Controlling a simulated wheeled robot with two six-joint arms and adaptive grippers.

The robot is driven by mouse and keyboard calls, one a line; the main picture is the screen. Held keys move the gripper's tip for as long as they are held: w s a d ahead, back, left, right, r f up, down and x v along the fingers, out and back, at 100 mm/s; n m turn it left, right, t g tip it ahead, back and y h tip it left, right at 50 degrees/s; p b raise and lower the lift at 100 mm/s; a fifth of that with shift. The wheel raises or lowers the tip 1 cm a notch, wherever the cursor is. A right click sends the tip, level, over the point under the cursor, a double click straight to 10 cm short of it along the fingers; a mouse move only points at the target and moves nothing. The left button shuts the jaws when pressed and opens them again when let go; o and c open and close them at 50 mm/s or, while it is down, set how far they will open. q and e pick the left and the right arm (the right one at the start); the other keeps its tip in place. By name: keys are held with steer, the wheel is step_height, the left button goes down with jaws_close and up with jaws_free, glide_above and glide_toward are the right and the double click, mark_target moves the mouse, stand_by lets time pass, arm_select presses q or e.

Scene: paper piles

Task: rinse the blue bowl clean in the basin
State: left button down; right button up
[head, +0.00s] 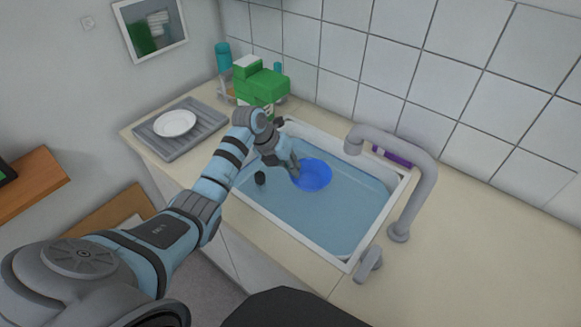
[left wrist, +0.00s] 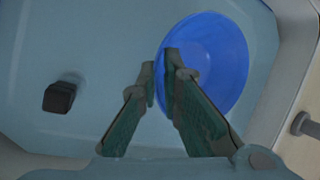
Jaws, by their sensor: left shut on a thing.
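The blue bowl (head: 313,175) is in the water of the white-rimmed basin (head: 317,256), toward its far left part. My left gripper (head: 294,172) reaches down into the basin at the bowl's left edge. In the left wrist view the blue bowl (left wrist: 222,62) lies under the fingers, and its near rim runs between the fingertips of my left gripper (left wrist: 160,72). The gripper is shut on the bowl's rim. No dirt shows on the visible part of the bowl. My right gripper is not in view.
A small dark object (head: 260,178) lies in the basin left of the bowl. A grey faucet (head: 420,175) arches over the right side. A grey drying rack (head: 170,145) holds a white plate (head: 175,123). A green-and-white container (head: 262,88) stands behind the basin. The right counter is clear.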

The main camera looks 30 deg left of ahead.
arm_select(q)
step_height(320, 180, up, 8)
steer(key=p, duration=0.6)
steer(key=shift+p, duration=0.4)
stand_by(0.6)
